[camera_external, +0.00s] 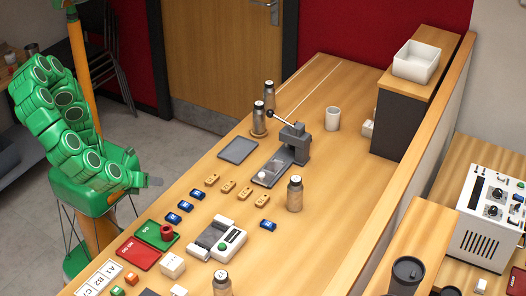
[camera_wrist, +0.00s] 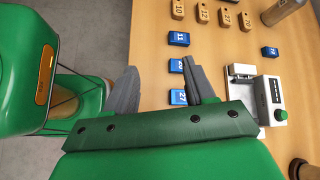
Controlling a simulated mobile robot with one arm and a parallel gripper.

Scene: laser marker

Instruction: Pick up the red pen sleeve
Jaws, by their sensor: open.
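A short red ring-shaped piece (camera_external: 167,232), which looks like the red pen sleeve, stands upright on the green GO pad (camera_external: 152,238). My gripper (camera_external: 152,181) is beyond the table's left edge in the external view, up and left of the red piece and apart from it. In the wrist view its two grey fingers are spread with nothing between them, and my gripper (camera_wrist: 160,88) is over the table edge. The red piece does not show in the wrist view.
Blue numbered tags (camera_external: 180,206) and wooden tags (camera_external: 228,187) lie near the gripper. A white device (camera_external: 228,240) and a red NO GO pad (camera_external: 138,252) flank the green pad. A white block (camera_external: 172,264) stands close by.

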